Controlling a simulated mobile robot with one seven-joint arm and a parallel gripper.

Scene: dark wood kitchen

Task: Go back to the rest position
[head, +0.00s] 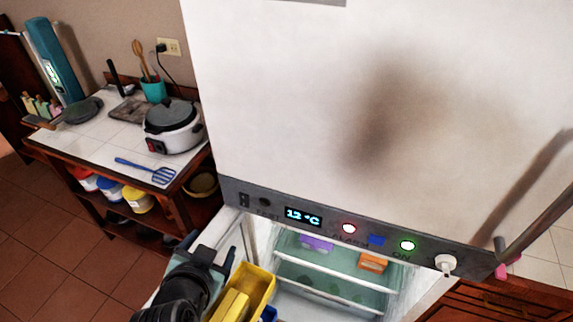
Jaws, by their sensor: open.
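My gripper (205,255) shows at the bottom of the head view, left of centre, at the end of my dark arm. It is open, and I see nothing held in it. It is in front of the lower left side of the white fridge (300,80), close to the open fridge compartment. A yellow container (262,284) stands just right of my gripper, apart from it as far as I can tell. The lower part of my arm is cut off by the frame.
The open fridge compartment (330,283) holds a purple item (316,243) and an orange item (373,262). A tiled counter (95,140) on the left carries a rice cooker (172,127) and a blue spatula (147,170). Floor (60,260) is clear at lower left.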

